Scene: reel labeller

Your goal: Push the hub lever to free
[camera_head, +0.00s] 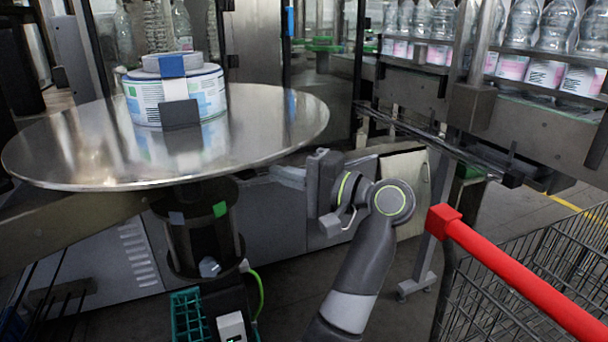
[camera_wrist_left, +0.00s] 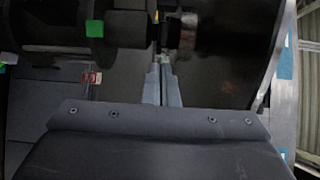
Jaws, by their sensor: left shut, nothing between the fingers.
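A dark hub column (camera_head: 195,240) stands under the steel reel disc (camera_head: 70,145), with a green patch (camera_head: 220,209) and a grey patch on it. In the left wrist view a green patch (camera_wrist_left: 94,28) shows on a dark horizontal shape, and a dark block (camera_wrist_left: 181,36) stands near my fingertips. I cannot tell for sure which part is the hub lever. My left gripper (camera_head: 278,176) is right of the column, just below the disc's right rim, pointing left. It is shut and empty in the left wrist view (camera_wrist_left: 162,65). Its contact with the hub is not clear.
A label roll (camera_head: 150,98) with a blue-marked hub sits on the disc. A red-handled wire cart (camera_head: 520,280) stands at the right. Bottles (camera_head: 550,70) line a conveyor at upper right. A green crate (camera_head: 188,315) is below the column.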

